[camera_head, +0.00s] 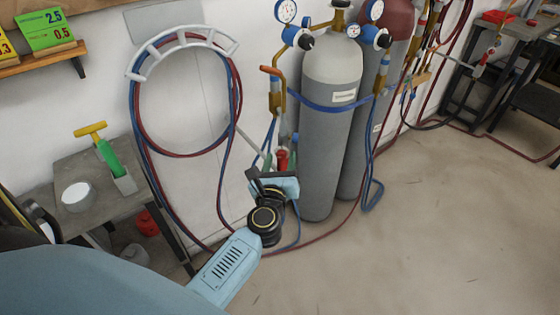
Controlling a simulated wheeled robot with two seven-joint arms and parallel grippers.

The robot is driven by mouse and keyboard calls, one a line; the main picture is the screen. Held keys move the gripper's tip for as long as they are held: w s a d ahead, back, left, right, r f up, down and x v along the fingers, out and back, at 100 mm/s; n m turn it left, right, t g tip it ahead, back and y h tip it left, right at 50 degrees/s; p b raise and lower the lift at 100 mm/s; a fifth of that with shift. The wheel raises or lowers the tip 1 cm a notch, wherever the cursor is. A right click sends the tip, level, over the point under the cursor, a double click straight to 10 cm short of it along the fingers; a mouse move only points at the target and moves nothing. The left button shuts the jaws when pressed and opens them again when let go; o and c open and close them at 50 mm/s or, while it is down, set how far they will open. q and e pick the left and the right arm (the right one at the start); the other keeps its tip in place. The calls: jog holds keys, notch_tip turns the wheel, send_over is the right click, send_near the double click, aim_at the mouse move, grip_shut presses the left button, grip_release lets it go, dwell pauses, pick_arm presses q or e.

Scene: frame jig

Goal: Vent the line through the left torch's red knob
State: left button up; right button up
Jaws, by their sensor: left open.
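The left torch (275,100) hangs upright on the wall, left of the grey gas cylinder, with brass and blue parts. Its red knob (282,160) shows low on the torch. My left gripper (270,172) reaches in from below, right by the red knob, with its light blue body just under it. The gripper is open. The wrist and gripper body hide part of the fingers, and I cannot tell whether they touch the knob. A second torch (410,80) hangs to the right of the cylinders. My right gripper is not in view.
Two gas cylinders (330,130) with gauges stand close to the right of my left gripper. Red and blue hoses (140,130) hang coiled on a white wall rack (180,40). A small side table (100,200) stands at left. The floor (440,230) at right is mostly clear.

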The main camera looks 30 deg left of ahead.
pick_arm(q)
jog(key=c, duration=1)
